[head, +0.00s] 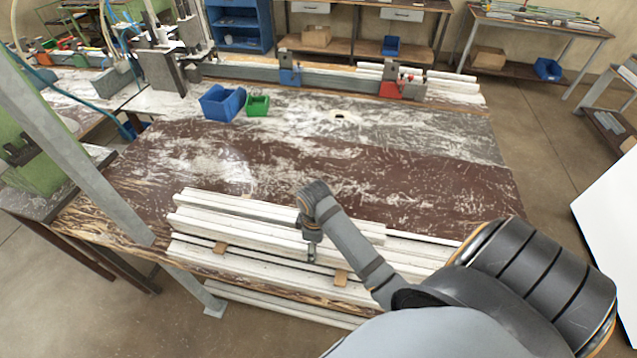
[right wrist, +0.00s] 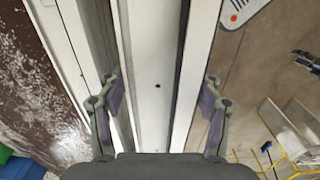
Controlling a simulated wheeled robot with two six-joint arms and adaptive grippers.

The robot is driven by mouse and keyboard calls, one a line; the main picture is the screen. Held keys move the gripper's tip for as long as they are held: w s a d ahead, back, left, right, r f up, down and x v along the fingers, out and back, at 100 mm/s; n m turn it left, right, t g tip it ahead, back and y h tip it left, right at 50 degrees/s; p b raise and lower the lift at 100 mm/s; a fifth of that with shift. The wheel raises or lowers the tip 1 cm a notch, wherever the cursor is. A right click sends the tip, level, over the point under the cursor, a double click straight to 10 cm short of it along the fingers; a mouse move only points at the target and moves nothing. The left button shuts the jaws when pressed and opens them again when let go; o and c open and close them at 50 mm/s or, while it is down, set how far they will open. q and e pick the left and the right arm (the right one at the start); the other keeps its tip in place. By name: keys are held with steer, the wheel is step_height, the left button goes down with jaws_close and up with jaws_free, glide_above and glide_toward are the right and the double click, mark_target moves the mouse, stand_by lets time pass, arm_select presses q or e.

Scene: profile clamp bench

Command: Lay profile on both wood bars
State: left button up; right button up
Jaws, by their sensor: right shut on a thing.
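Several long white profiles lie side by side along the near edge of the bench in the head view. My right gripper (head: 311,254) points down at the front of this stack. It is shut on a white profile (right wrist: 158,60), which runs lengthwise between the two fingers (right wrist: 160,103) in the right wrist view. Two small wood bars show under the profiles, a left one (head: 220,247) and a right one (head: 341,278). I cannot tell whether the held profile touches the bars or is raised. My left gripper is not in view.
Another white profile (right wrist: 62,50) lies left of the held one. A blue bin (head: 222,103) and a green bin (head: 257,105) stand farther back. A red clamp (head: 392,85) and a blue clamp (head: 290,75) sit along the back rail. The brown middle of the bench (head: 420,180) is clear.

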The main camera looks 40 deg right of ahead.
steer(key=shift+w+f+p, duration=0.15)
steer(key=shift+f+p, duration=0.15)
steer(key=shift+p, duration=0.1)
step_height(320, 180, down, 2)
steer(key=shift+f+p, duration=0.1)
steer(key=shift+p, duration=0.35)
steer(key=shift+f, duration=0.25)
steer(key=o, duration=1.5)
steer(key=shift+f, duration=0.1)
steer(key=shift+o, duration=0.2)
